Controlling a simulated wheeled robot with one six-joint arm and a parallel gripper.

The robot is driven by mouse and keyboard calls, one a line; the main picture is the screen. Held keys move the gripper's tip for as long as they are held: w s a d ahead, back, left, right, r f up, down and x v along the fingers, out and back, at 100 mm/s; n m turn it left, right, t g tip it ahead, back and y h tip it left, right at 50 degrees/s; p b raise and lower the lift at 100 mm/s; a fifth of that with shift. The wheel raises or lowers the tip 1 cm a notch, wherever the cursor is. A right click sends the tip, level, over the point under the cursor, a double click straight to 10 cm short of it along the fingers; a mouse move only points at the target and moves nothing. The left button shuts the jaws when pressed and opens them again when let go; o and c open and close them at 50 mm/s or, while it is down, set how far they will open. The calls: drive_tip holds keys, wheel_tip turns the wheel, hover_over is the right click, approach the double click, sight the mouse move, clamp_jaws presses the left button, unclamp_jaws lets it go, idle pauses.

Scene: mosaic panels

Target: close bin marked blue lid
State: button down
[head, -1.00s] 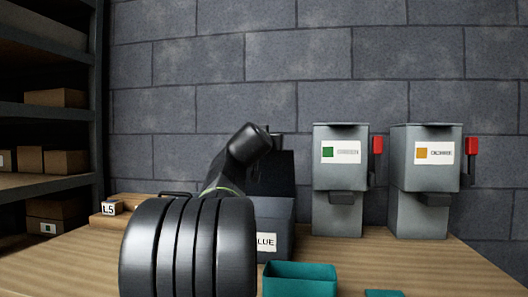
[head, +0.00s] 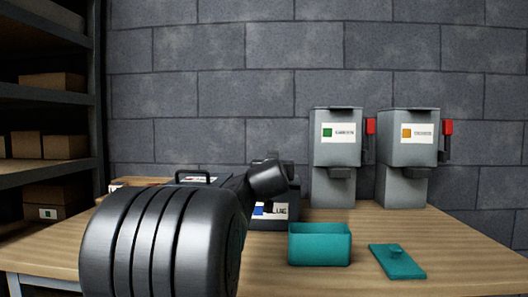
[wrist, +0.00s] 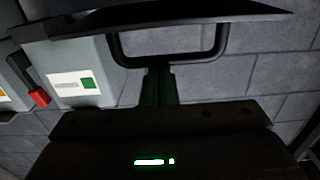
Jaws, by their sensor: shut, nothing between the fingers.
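The blue-marked bin (head: 284,211) is a dark grey box standing on the table, its front label partly hidden by my arm. Its lid is mostly hidden behind my wrist in the head view. In the wrist view, a dark flat panel with a bar handle (wrist: 222,42), which looks like this lid, lies across the top of the picture. My gripper (wrist: 160,78) is shut and empty, its fingers in front of or at the handle. I cannot tell whether they touch it, nor whether the lid is fully down.
Green-marked (head: 335,158) and orange-marked (head: 408,158) bins stand to the right, with red parts at their sides. A teal open box (head: 320,247) and its teal lid (head: 398,262) lie in front. A handled case (head: 193,177) is at left. Shelves (head: 45,165) stand far left.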

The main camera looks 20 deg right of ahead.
drive_tip(key=shift+s+a+f+b, duration=0.15)
drive_tip(key=shift+f+b, duration=0.15)
drive_tip(key=shift+f, duration=0.35)
drive_tip(key=shift+s+d+f+b, duration=0.1)
drive_tip(key=shift+f+b, duration=0.15)
drive_tip(key=shift+f, duration=0.45)
drive_tip(key=shift+s+a+f+b, duration=0.15)
drive_tip(key=shift+f+b, duration=0.15)
drive_tip(key=shift+f, duration=0.35)
drive_tip(key=shift+s, duration=0.1)
wheel_tip(320, 180, up, 6)
drive_tip(key=r+p, duration=0.1)
drive_tip(key=p, duration=0.2)
drive_tip(key=s+a+f+b, duration=0.3)
drive_tip(key=s+f+b, duration=0.4)
drive_tip(key=f, duration=0.1)
drive_tip(key=shift+b, duration=0.4)
